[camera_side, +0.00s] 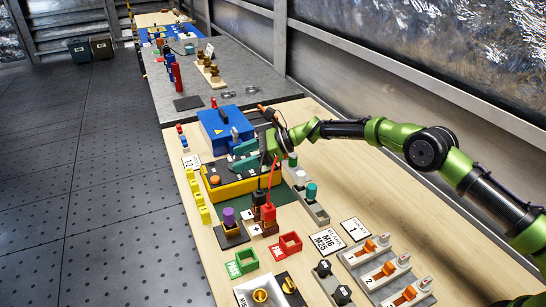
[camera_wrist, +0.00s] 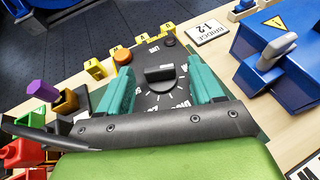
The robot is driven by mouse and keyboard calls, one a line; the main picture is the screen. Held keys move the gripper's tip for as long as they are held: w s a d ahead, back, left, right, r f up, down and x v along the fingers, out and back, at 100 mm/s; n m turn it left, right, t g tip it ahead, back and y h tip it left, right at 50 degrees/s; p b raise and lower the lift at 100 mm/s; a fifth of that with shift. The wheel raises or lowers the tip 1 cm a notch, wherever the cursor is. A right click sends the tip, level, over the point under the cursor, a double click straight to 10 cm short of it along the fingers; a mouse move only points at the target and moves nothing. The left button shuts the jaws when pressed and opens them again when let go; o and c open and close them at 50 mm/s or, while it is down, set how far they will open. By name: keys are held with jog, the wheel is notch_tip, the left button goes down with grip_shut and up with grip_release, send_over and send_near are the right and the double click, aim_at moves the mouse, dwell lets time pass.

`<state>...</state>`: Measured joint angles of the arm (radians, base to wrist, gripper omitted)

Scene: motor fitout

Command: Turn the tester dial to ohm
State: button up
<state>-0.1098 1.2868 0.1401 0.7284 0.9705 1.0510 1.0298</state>
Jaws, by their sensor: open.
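The tester (camera_side: 238,187) is a yellow box with a black face, an orange button (camera_wrist: 123,57) and a small dark red knob. Its dial (camera_wrist: 160,74) is a black knob with a grey pointer bar, seen near the middle of the wrist view. White tick marks and lettering ring the dial, partly hidden and too small to read surely. My gripper (camera_wrist: 160,84) is open, with one teal finger on each side of the dial and visible gaps between. In the side view my gripper (camera_side: 246,155) is over the tester and hides the dial.
A blue box (camera_side: 225,128) with a grey handle stands close behind the tester. Yellow blocks (camera_side: 197,195) line its left side. Red and black probes (camera_side: 268,212) stand in front, beside a purple-topped piece (camera_side: 229,216). A bridge card (camera_wrist: 208,29) lies near the tester.

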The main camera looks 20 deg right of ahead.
jog(key=v, duration=1.5)
jog(key=shift+s+d+r, duration=0.15)
jog(key=shift+s+d, duration=0.1)
jog(key=shift+d, duration=0.05)
jog(key=s+d+f+n+g+h, duration=0.1)
jog(key=s+f+n+g+h, duration=0.15)
jog(key=s+n, duration=0.35)
jog(key=s+d+r+n+t+h, duration=0.1)
jog(key=s+d+r+n+h, duration=0.1)
jog(key=s, duration=0.8)
jog(key=s+d+r+n+t+h, duration=0.2)
jog(key=s+r+n, duration=0.4)
jog(key=s, duration=0.4)
jog(key=s+d+r+n+t+h, duration=0.2)
jog(key=s+d+r+n+h, duration=0.2)
jog(key=s, duration=0.6)
notch_tip(320, 180, up, 3)
jog(key=shift+s+d+f, duration=0.2)
jog(key=shift+s+d, duration=0.2)
jog(key=shift+d, duration=0.05)
